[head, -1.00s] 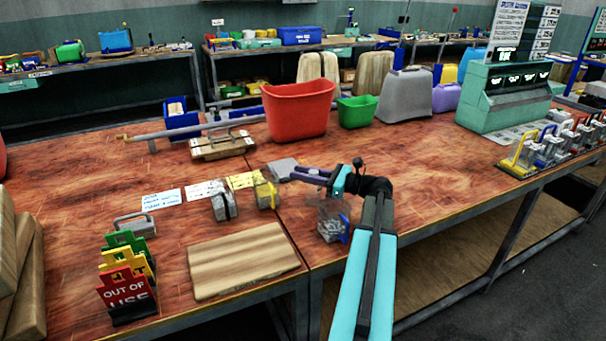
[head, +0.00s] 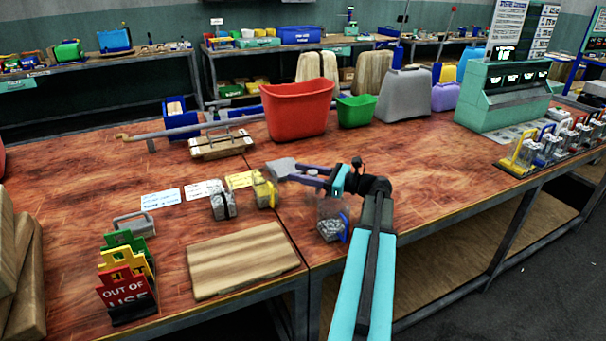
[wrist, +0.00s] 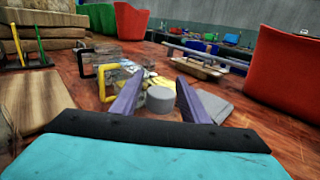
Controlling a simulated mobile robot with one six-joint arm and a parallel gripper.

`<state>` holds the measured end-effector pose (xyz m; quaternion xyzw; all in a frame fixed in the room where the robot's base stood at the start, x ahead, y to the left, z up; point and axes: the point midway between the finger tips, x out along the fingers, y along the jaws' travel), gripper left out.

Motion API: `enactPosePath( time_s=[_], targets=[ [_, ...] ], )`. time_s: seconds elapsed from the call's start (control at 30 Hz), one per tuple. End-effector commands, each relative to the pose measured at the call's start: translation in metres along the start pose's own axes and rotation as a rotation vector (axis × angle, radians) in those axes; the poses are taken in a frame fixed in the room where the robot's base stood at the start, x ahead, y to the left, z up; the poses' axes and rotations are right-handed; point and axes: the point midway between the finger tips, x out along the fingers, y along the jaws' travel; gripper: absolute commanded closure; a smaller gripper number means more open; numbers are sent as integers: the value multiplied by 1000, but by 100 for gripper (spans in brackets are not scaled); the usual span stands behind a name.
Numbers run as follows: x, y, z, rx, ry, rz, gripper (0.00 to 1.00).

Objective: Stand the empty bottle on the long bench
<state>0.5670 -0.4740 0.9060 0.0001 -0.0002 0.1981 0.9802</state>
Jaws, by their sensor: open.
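My gripper (head: 294,173) reaches left over the long bench (head: 440,170), its two purple fingers apart. In the wrist view a short, plain grey cylinder (wrist: 161,101) stands upright between the spread fingers (wrist: 158,90), with a gap on the right side; contact on the left is unclear. It may be the empty bottle; no other bottle is clear to me. In the head view it is only a small pale patch (head: 312,172) between the fingers. A flat grey plate (head: 281,164) lies just beyond the fingertips.
A clear container with a blue clip (head: 331,220) stands below my wrist. Clear blocks with a yellow clip (head: 265,194) and black clip (head: 223,206) stand left. A wooden board (head: 243,261), red bin (head: 298,108) and green bin (head: 357,109) are around.

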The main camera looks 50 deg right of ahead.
Motion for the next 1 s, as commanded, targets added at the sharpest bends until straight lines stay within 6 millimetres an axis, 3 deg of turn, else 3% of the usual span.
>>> enactPosePath(
  time_s=[0.27,0.8,1.0],
  targets=[
    [-25,0,0,0,0,-2,59],
    [-104,-1,1,0,0,-1,59],
    [-117,0,1,0,0,1,59]
  ],
)
